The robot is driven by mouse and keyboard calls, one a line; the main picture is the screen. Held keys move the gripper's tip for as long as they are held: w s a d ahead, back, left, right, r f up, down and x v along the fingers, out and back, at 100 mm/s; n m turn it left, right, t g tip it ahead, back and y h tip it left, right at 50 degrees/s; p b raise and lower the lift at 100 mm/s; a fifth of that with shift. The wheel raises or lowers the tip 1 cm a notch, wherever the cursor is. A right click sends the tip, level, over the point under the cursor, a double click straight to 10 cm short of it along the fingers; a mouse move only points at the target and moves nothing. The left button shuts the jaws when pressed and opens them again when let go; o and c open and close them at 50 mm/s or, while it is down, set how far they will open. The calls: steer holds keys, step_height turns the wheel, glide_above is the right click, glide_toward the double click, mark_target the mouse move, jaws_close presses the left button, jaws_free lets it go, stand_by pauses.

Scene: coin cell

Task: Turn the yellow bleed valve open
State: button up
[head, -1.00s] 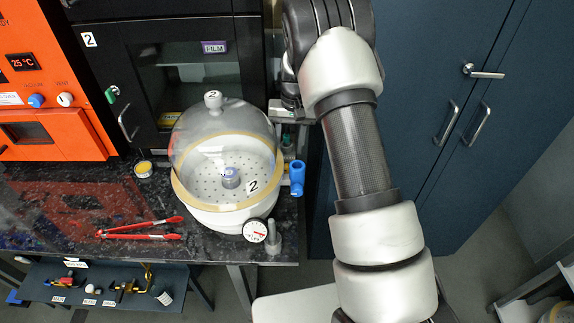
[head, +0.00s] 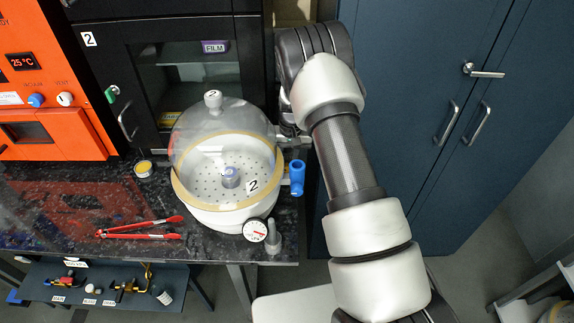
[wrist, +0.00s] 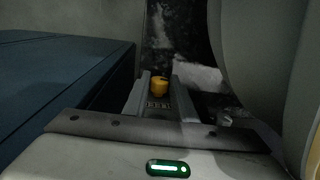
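The yellow bleed valve (wrist: 159,86) shows in the wrist view as a small yellow knob, with a small label plate in front of it. My gripper (wrist: 159,88) has its two grey fingers apart, one on each side of the knob as seen from the wrist. I cannot tell whether either finger touches it.
The domed desiccator (head: 228,160) stands on the dark speckled counter (head: 75,215), with a blue handle (head: 297,178) and a gauge (head: 255,230) beside it. Red tongs (head: 140,229) lie to its left. A dark blue cabinet (head: 420,110) stands on the right.

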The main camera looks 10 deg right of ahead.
steer(key=c, duration=0.5)
steer(key=shift+d+f+b, duration=0.1)
steer(key=shift+b, duration=0.35)
steer(key=shift+d+y+b, duration=0.1)
steer(key=shift+y+b, duration=0.25)
steer(key=shift+y, duration=0.15)
steer(key=y+b, duration=0.2)
steer(key=b, duration=0.1)
steer(key=shift+d+f+t+y, duration=0.2)
steer(key=shift+d+t+y, duration=0.1)
steer(key=shift+t, duration=0.1)
steer(key=y+b, duration=0.2)
steer(key=b, duration=0.1)
steer(key=shift+d, duration=0.1)
steer(key=shift+s+r, duration=0.1)
steer(key=shift+r, duration=0.05)
